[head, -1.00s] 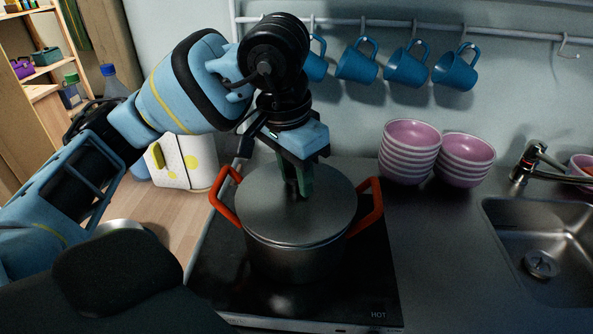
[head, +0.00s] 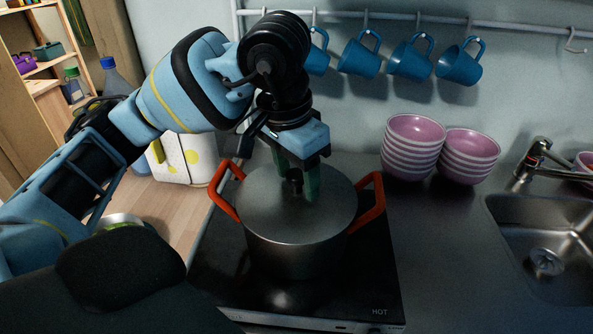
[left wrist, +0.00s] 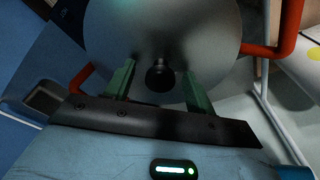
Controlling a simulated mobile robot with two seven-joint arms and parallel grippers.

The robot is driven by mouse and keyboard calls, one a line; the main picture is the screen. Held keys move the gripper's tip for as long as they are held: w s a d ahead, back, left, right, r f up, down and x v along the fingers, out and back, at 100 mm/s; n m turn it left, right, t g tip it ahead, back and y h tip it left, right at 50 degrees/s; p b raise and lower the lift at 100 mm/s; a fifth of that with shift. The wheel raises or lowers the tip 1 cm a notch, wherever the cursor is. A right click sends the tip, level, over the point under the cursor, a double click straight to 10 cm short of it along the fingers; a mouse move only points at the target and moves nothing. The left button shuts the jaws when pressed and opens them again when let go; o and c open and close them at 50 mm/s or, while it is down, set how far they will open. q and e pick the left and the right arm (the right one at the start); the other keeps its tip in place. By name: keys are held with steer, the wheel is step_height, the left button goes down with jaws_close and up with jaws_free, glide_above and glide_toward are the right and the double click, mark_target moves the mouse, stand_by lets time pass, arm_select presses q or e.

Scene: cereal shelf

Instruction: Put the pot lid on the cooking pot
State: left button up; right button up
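The cooking pot (head: 290,258) stands on the black hob, with orange handles at its left and right. The grey pot lid (head: 270,220) lies flat on top of the pot and covers its opening. My left gripper (head: 297,190) is just above the lid, its green fingers pointing down. In the left wrist view, my left gripper (left wrist: 158,85) is open, with the lid's black knob (left wrist: 159,76) between the fingers and a gap on both sides. The lid (left wrist: 185,30) fills the top of that view. My right gripper is not in view.
The hob (head: 375,275) is marked HOT. Stacked pink bowls (head: 412,150) stand right of the pot, and a sink (head: 545,255) lies further right. Blue mugs (head: 410,58) hang from a wall rail behind. The counter between hob and sink is clear.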

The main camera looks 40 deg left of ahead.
arm_select(q)
steer(key=shift+r, duration=0.1)
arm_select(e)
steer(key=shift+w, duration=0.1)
arm_select(q)
steer(key=r, duration=0.4)
steer(key=s+r+p, duration=0.1)
steer(key=r, duration=0.2)
steer(key=shift+a+r, duration=0.1)
steer(key=shift+a, duration=0.05)
steer(key=shift+s+r, duration=0.1)
steer(key=shift+r, duration=0.1)
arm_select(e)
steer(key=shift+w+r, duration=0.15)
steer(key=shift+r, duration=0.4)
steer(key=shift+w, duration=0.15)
